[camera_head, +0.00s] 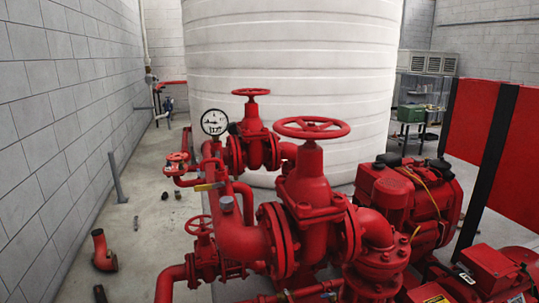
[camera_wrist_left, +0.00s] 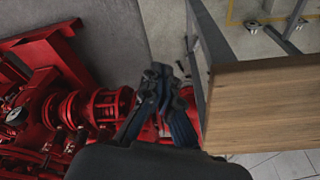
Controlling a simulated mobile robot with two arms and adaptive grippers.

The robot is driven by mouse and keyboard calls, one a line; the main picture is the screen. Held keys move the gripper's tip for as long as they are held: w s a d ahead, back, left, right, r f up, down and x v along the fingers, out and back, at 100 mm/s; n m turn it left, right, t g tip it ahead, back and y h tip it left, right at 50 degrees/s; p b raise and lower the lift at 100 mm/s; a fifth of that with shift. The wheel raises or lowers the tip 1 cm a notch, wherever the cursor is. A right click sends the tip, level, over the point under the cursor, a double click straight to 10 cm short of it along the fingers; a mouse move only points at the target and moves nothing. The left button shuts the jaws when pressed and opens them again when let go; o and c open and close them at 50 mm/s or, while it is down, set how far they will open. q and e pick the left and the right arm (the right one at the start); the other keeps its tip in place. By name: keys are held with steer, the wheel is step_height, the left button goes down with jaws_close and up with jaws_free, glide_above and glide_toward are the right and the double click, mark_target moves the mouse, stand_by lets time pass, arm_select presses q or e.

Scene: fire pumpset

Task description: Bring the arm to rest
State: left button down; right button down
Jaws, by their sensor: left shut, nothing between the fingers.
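My left gripper (camera_wrist_left: 160,80) shows in the left wrist view, with its dark fingers closed together and nothing between them. Red pump piping (camera_wrist_left: 92,108) lies to its left in that view, and a wooden panel (camera_wrist_left: 262,105) lies to its right. I cannot tell how far the fingers are from either one. Neither arm shows in the head view. My right gripper is in neither view.
The head view shows the red pumpset with a large handwheel (camera_head: 311,128) and a pressure gauge (camera_head: 214,122). A white tank (camera_head: 290,60) stands behind. A red panel (camera_head: 513,150) is at right. A loose red elbow pipe (camera_head: 102,250) lies on the floor at left.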

arm_select(q)
steer(key=s+a+f+g, duration=0.1)
steer(key=s+a+f, duration=0.2)
steer(key=s+f, duration=1.5)
steer(key=shift+s+f+g, duration=0.15)
steer(key=shift+f+g, duration=0.15)
steer(key=shift+f, duration=0.6)
steer(key=shift+a, duration=0.1)
steer(key=shift+d, duration=0.2)
